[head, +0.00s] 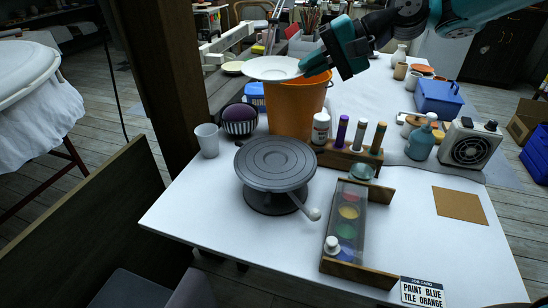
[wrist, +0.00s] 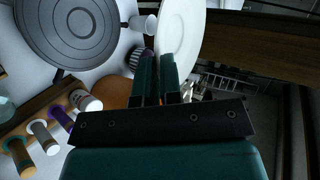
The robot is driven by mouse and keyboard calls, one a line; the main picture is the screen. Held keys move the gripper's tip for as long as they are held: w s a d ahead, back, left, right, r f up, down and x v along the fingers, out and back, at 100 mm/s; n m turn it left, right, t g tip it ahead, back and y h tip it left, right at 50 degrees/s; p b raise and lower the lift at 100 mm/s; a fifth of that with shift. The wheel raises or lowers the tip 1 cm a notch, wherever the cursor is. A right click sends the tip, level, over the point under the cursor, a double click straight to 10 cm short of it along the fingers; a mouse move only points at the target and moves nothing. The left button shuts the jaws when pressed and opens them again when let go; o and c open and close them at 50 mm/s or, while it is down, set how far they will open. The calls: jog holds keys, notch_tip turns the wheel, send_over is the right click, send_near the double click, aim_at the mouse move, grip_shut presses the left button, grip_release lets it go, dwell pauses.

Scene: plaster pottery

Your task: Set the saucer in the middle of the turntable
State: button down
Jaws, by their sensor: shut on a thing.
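A white saucer (head: 270,68) is held by its right edge in my gripper (head: 309,66), up in the air in front of the orange bucket's rim in the head view. In the wrist view the saucer (wrist: 181,35) stands edgewise between the two dark green fingers of my gripper (wrist: 160,62). The grey turntable (head: 274,161) stands on the white table, below the saucer and nearer to me, with its round top bare. The turntable (wrist: 70,28) also shows at the upper left of the wrist view. The saucer is apart from the turntable.
An orange bucket (head: 297,105) stands behind the turntable. A white cup (head: 208,139) and a dark bowl with a purple ball (head: 239,119) are at its left. A wooden rack of bottles (head: 349,156) and a paint tray (head: 348,222) are at its right. The front left table is clear.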

aim_at(305, 162)
jog(key=shift+d+f+b, duration=0.2)
jog(key=shift+f+b, duration=0.05)
jog(key=shift+b, duration=0.75)
notch_tip(305, 162, down, 19)
jog(key=b, duration=0.3)
jog(key=shift+s+f, duration=0.15)
jog(key=shift+f, duration=0.05)
jog(key=shift+f, duration=0.3)
jog(key=c, duration=1.3)
grip_release()
jog(key=shift+f, duration=0.15)
